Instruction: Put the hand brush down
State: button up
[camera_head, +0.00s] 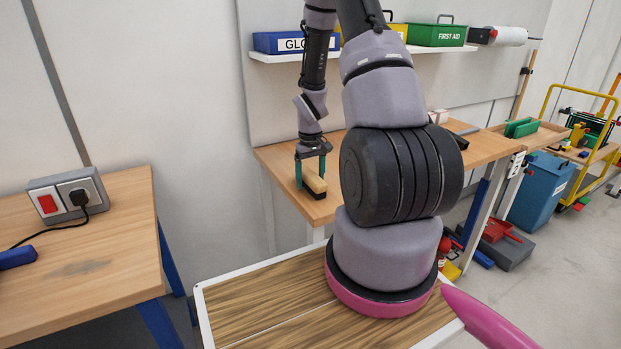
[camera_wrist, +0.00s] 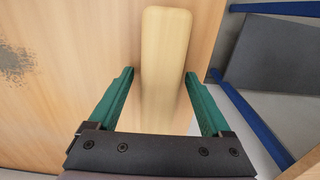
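The hand brush (camera_head: 315,183) has a pale wooden back and dark bristles. It is near the left front end of the wooden bench (camera_head: 284,160) and looks to rest on the top. In the wrist view its pale wooden back (camera_wrist: 166,50) runs away from me, close to the bench edge. My gripper (camera_head: 312,185) points down over the brush with a green finger on either side. In the wrist view my gripper (camera_wrist: 160,73) looks open, with a narrow gap on the left and the right fingertip very close to the brush. The bristles are hidden there.
Another wooden table (camera_head: 100,240) with a socket box (camera_head: 70,195) stands at the left. A shelf (camera_head: 285,56) with labelled bins hangs above the bench. A green item (camera_head: 521,128) lies on the bench's right part. A blue bin (camera_head: 548,190) stands on the floor.

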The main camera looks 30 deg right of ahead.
notch_tip(320, 180, up, 12)
notch_tip(320, 180, up, 17)
jog(key=m+t, duration=0.2)
jog(key=t, duration=0.1)
send_over(310, 174)
jog(key=s+a, duration=0.6)
jog(key=s+a+r+m+t+y, duration=0.1)
jog(key=s+a+r+t, duration=0.1)
jog(key=s+r, duration=0.3)
jog(key=s+a+r+m+t+y, duration=0.1)
jog(key=s+a+r+t, duration=0.1)
jog(key=s+a+r, duration=0.3)
jog(key=s+r, duration=0.1)
jog(key=s, duration=0.3)
jog(key=shift+a+r+m, duration=0.15)
jog(key=shift+r+m, duration=0.15)
jog(key=shift+w, duration=0.1)
